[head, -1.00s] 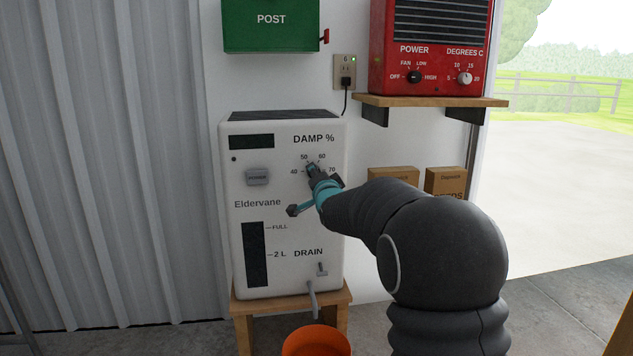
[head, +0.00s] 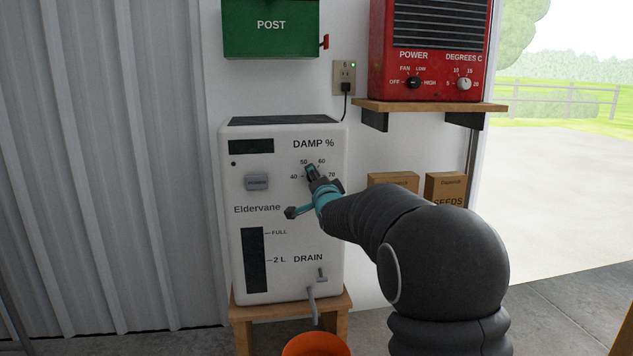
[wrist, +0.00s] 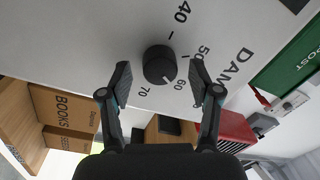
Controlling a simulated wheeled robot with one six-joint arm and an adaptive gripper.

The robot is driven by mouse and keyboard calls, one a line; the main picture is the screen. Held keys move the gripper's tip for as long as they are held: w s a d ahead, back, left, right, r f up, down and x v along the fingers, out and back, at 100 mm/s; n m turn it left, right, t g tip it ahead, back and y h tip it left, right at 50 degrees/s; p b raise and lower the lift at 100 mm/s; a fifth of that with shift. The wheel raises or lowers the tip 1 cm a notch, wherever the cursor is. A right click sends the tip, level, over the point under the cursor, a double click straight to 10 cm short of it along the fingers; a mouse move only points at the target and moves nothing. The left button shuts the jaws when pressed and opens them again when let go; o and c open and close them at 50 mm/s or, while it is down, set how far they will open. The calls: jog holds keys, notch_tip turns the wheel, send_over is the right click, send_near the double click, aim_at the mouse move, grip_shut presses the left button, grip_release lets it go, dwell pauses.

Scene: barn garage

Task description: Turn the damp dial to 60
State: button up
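The damp dial is a round black knob (wrist: 159,65) on the white dehumidifier (head: 285,215), with 40, 50, 60 and 70 printed around it. In the wrist view a pale mark at the knob's edge faces the 60 side; I cannot read its exact setting. My gripper (wrist: 160,74) is open, one finger on each side of the knob, with a visible gap on both sides. In the head view my gripper (head: 314,178) is in front of the dial and hides most of it.
A red heater (head: 430,45) stands on a wooden shelf (head: 430,105) at the upper right. A green post box (head: 270,25) hangs above. The drain lever (head: 312,300) and an orange bucket (head: 316,345) are below. Cardboard boxes (head: 445,188) stand at the right.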

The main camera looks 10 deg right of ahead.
jog(key=s, duration=1.2)
jog(key=shift+d+f, duration=0.2)
jog(key=shift+f, duration=0.1)
